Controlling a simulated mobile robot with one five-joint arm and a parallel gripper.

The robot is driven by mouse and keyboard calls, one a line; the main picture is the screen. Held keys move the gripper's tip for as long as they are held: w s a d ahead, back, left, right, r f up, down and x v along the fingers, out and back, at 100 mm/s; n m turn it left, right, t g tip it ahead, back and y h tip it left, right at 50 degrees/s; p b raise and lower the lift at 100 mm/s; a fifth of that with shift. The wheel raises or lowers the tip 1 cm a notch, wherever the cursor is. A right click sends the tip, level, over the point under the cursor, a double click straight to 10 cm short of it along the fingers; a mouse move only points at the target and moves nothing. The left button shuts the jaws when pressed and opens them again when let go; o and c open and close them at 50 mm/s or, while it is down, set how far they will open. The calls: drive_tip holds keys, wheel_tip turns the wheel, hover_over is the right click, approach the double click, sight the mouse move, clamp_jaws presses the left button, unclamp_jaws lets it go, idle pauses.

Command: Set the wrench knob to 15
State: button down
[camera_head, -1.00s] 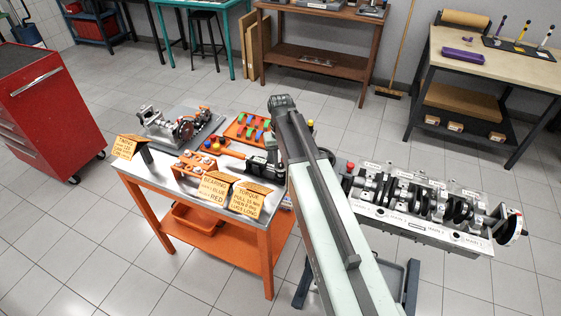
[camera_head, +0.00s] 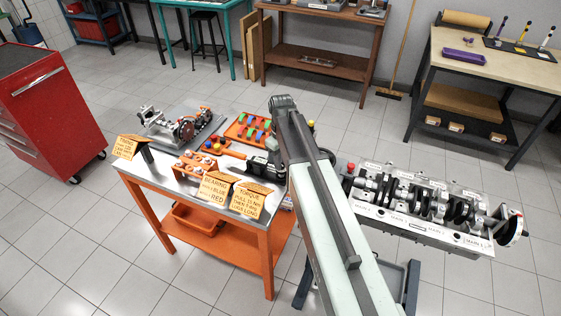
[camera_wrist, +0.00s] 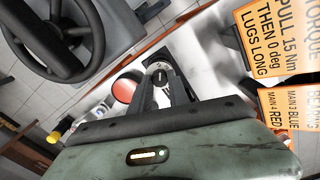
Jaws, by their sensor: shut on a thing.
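In the wrist view, my gripper (camera_wrist: 164,88) reaches down with both fingers around a small dark knob (camera_wrist: 160,75) on a pale round face, and it is shut on this knob. The fingers partly cover the face, and I cannot read a setting. In the head view, my arm and wrist hide the knob and fingertips.
A red round part (camera_wrist: 127,87) lies close left of the fingers. The orange workbench (camera_head: 262,240) holds a bearing sign (camera_head: 213,188), a tray of coloured pieces (camera_head: 247,128) and a mechanical assembly (camera_head: 178,128). The engine block with crankshaft (camera_head: 430,210) stands right of my arm.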

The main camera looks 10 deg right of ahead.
drive_tip(key=shift+n, duration=0.5)
drive_tip(key=c, duration=1.2)
unclamp_jaws()
drive_tip(key=shift+c, duration=0.2)
drive_tip(key=shift+r, duration=0.1)
wheel_tip(320, 180, up, 8)
drive_tip(key=p, duration=0.8)
drive_tip(key=shift+f, duration=0.2)
